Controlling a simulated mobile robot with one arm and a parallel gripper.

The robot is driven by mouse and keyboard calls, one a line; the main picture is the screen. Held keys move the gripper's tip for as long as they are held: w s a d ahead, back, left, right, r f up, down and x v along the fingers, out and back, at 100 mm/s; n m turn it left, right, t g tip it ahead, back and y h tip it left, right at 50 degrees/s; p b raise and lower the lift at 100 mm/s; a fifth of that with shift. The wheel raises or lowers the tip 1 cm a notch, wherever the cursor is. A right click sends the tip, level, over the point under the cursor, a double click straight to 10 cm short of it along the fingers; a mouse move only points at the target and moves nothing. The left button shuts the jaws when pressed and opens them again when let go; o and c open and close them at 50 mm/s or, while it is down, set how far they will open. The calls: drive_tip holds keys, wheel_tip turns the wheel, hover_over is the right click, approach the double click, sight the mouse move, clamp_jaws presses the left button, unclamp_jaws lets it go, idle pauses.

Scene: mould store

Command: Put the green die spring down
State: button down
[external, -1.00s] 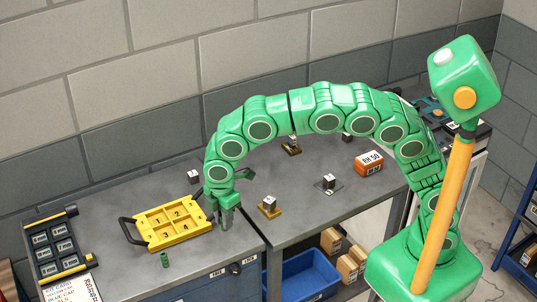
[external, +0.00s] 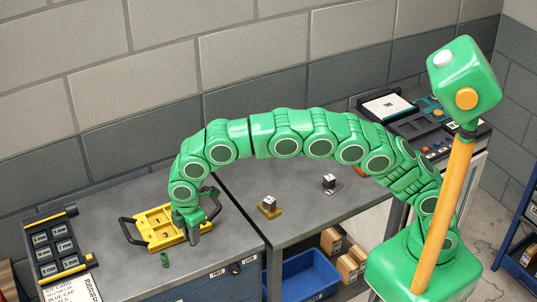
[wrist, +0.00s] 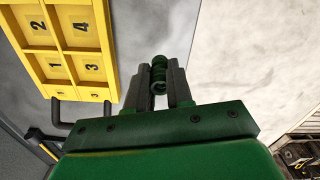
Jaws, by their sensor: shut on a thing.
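My gripper (external: 193,237) is at the front right of the yellow tray (external: 155,243), and hides part of it in the external view. In the wrist view, the fingers are closed around a green die spring (wrist: 159,72). The held spring is hard to make out in the external view. The tray also shows at the left of the wrist view (wrist: 109,45), with compartments numbered 1 to 4. A second small green piece, spring-like (external: 165,260), stands on the grey bench (external: 128,270) in front of the tray.
A dark labelled rack (external: 55,246) and a printed card (external: 72,289) are at the left. A blue bin (external: 302,276) sits below. Bench space around the front green piece is clear.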

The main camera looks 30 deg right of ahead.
drive_tip(key=shift+w+a+f, duration=0.3)
drive_tip(key=shift+a+f, duration=0.2)
drive_tip(key=shift+f, duration=0.15)
drive_tip(key=shift+w+a+f, duration=0.25)
drive_tip(key=shift+a+f, duration=0.25)
drive_tip(key=shift+f, duration=1.65)
drive_tip(key=shift+f, duration=0.1)
drive_tip(key=c, duration=1)
unclamp_jaws()
wheel_tip(320, 180, up, 12)
drive_tip(key=shift+r, duration=0.15)
